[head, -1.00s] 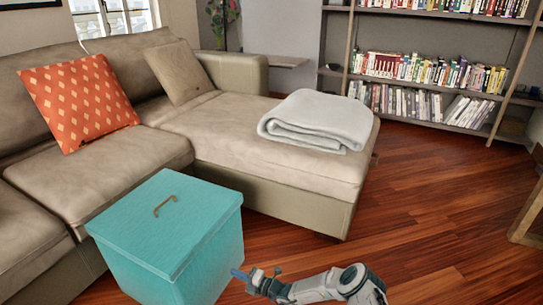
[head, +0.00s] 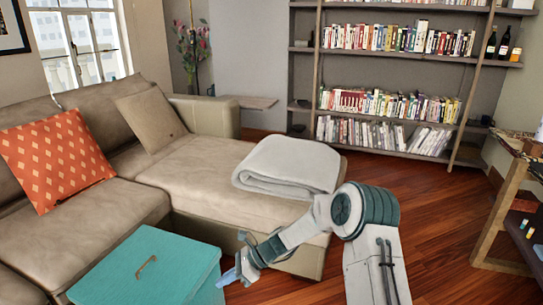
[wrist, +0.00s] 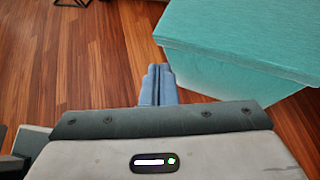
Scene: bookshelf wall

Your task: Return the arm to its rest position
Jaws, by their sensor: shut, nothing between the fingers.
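My gripper (head: 229,279) hangs low in the head view, just right of the teal box and in front of the sofa's chaise. My arm bends up and over from the lower right of that view. In the wrist view my gripper (wrist: 158,84) shows its blue fingers shut together, with nothing between them. Wooden floor lies beyond the fingertips.
A teal lidded box (head: 150,270) stands close to my gripper; it also shows in the wrist view (wrist: 240,50). A beige sofa (head: 205,160) holds a folded grey blanket (head: 285,168) and an orange cushion (head: 58,158). Bookshelves (head: 385,58) line the back wall. Open floor (head: 435,225) lies right.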

